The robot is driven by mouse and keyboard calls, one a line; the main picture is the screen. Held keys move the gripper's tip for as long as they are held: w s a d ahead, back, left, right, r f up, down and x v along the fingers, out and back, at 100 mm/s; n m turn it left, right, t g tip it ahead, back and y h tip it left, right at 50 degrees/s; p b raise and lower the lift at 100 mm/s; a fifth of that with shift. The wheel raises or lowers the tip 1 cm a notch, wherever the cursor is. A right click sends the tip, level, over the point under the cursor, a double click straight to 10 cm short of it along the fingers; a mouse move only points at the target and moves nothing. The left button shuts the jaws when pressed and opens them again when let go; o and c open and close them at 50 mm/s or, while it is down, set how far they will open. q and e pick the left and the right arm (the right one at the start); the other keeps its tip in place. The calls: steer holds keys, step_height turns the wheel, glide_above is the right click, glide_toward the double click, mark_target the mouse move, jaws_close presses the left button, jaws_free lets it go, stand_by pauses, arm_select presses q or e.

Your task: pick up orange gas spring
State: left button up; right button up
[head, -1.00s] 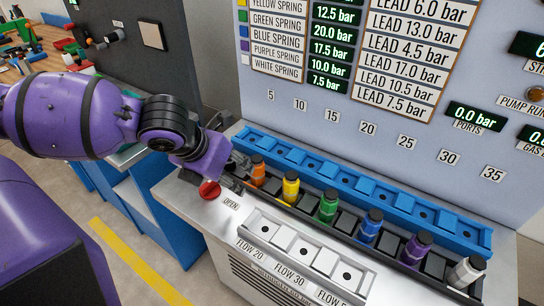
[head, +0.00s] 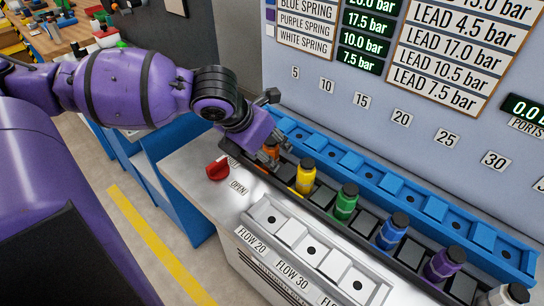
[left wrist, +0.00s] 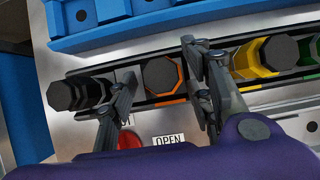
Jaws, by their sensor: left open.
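The orange gas spring (head: 272,150) stands upright with a black cap at the left part of the dark rack. In the head view my left gripper's fingers partly hide it. In the left wrist view its black cap with an orange rim (left wrist: 162,76) shows between the two fingers. My left gripper (left wrist: 158,62) is open, one finger on each side of the orange spring, with gaps visible. The same gripper (head: 268,153) is low over the rack in the head view. Whether a finger touches the spring cannot be told. My right gripper is not in view.
The yellow spring (head: 306,176) stands close to the right, then green (head: 346,201), blue (head: 393,231) and purple (head: 443,264). A dark capped piece (left wrist: 80,94) is left of the fingers. A blue rack (head: 352,160) runs behind. A red knob (head: 218,170) sits in front.

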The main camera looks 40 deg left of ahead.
arm_select(q)
jaws_close()
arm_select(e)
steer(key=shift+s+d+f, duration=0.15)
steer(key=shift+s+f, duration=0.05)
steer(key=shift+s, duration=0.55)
arm_select(q)
steer(key=shift+r, duration=0.15)
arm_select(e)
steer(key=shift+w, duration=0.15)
